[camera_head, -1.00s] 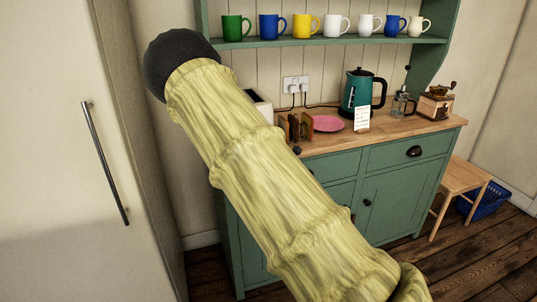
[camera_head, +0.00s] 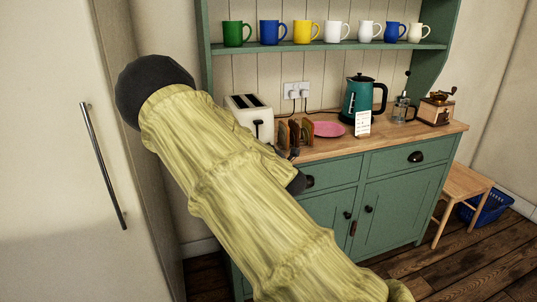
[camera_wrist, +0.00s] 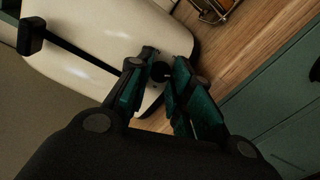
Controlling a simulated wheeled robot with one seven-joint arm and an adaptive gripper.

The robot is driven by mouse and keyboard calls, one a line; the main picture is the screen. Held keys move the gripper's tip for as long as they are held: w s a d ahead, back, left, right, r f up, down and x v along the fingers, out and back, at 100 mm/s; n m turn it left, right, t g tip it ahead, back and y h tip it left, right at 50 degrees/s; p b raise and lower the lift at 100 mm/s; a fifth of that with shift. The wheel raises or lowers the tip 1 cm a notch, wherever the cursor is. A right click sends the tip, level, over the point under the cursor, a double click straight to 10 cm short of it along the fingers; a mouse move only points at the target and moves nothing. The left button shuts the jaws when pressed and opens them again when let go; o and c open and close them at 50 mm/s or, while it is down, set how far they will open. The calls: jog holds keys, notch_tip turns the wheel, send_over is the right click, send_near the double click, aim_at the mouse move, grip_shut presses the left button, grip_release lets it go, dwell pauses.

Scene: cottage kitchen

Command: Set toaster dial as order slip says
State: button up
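The cream two-slot toaster (camera_head: 240,112) stands at the left end of the wooden counter, with a black lever (camera_head: 257,124) on its end; the lever also shows in the wrist view (camera_wrist: 32,36). The small dark round dial (camera_wrist: 160,71) is on the toaster's end. My gripper (camera_wrist: 164,60) is at the dial, its two dark green-padded fingers apart on either side of it; firm contact cannot be made out. In the head view my arm mostly hides the gripper. The white order slip (camera_head: 362,123) stands before the kettle; its writing is too small to read.
A rack of toast (camera_head: 296,133) stands close beside the toaster, with a pink plate (camera_head: 328,129) behind. The teal kettle (camera_head: 359,97), a glass press (camera_head: 403,108) and a grinder (camera_head: 437,108) are farther right. Mugs line the shelf above.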

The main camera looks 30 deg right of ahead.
jog(key=o, duration=0.3)
jog(key=v, duration=0.8)
dwell(0.3)
dwell(0.4)
jog(key=s+a+f+m+g+p, duration=0.1)
jog(key=s+a+f+m+g, duration=0.25)
jog(key=s+f, duration=0.45)
jog(key=s+a+f+m+g+p, duration=0.15)
jog(key=s+f+m, duration=0.3)
jog(key=f, duration=0.65)
jog(key=s+a+f+m+g, duration=0.3)
jog(key=s+f, duration=0.3)
jog(key=f, duration=0.4)
jog(key=s+a+f+m+g+y+p, duration=0.1)
jog(key=s+a+f+m+g, duration=0.1)
jog(key=s+a, duration=0.4)
jog(key=s+a+f+m+g+y+p, duration=0.1)
jog(key=s+a+f+m+g+y, duration=0.1)
jog(key=s+a, duration=0.4)
jog(key=s+a+f+m+g+y, duration=0.1)
jog(key=s+a+f+m+g, duration=0.3)
jog(key=s, duration=1)
jog(key=shift+s+a+f+p, duration=0.35)
jog(key=shift+a+f, duration=0.2)
jog(key=shift+a, duration=0.45)
